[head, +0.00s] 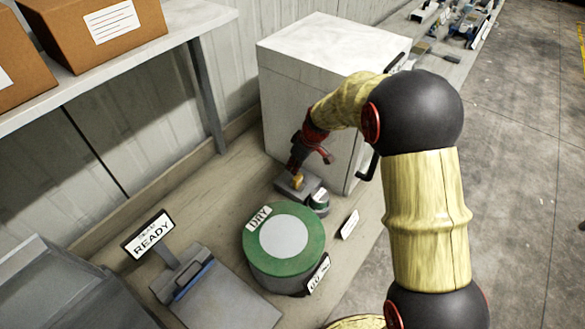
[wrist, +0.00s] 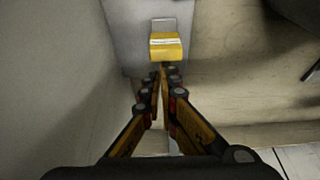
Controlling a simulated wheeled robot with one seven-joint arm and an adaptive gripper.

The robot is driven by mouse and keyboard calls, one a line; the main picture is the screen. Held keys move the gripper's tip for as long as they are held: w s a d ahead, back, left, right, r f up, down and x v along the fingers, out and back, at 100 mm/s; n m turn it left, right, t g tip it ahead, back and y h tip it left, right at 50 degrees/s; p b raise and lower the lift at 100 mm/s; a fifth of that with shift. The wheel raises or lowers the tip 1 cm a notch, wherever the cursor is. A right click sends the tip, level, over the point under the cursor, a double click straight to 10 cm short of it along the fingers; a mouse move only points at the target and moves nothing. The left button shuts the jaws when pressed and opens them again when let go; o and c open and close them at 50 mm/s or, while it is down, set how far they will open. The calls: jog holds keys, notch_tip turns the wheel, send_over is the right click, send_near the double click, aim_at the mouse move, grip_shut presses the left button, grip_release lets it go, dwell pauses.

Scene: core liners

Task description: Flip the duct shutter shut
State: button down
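A yellow tab (wrist: 165,47) with a pale label stands on a grey metal unit (wrist: 138,18) just ahead of my gripper in the wrist view. In the head view the yellow tab (head: 298,181) shows small on the low grey unit (head: 288,190) beside the white cabinet. It looks like the handle of the duct shutter, but I cannot tell how far the shutter is open. My gripper (wrist: 161,72) has its fingertips together with nothing seen between them, close to the tab. I cannot tell whether they touch it. In the head view my gripper (head: 299,165) points down above the unit.
The white cabinet (head: 285,85) stands close behind my gripper. A READY sign (head: 149,235) is at left. Boxes (head: 90,32) sit on a shelf above the bench.

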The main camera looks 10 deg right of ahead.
jog(key=v, duration=1)
jog(key=shift+s+d+r, duration=0.15)
jog(key=shift+s+r, duration=0.05)
jog(key=shift+r, duration=0.15)
